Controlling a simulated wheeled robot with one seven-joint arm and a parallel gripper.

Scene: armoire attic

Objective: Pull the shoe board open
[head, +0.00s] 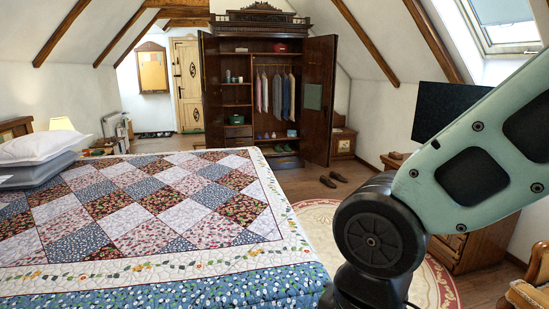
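The dark wooden armoire (225,48) stands against the far wall with both doors open. Low in its right-hand section, shoes (279,148) lie on what looks like the shoe board. The board's front edge and any handle are too small to make out. How far the board is pulled out, I cannot tell. My arm fills the right foreground, well in front of the armoire. My gripper is outside the picture.
A quilted bed (150,210) fills the left and centre foreground. A pair of brown shoes (334,180) lies on the floor before the armoire. A round rug (310,217) lies right of the bed. A wooden dresser (470,245) stands at the right.

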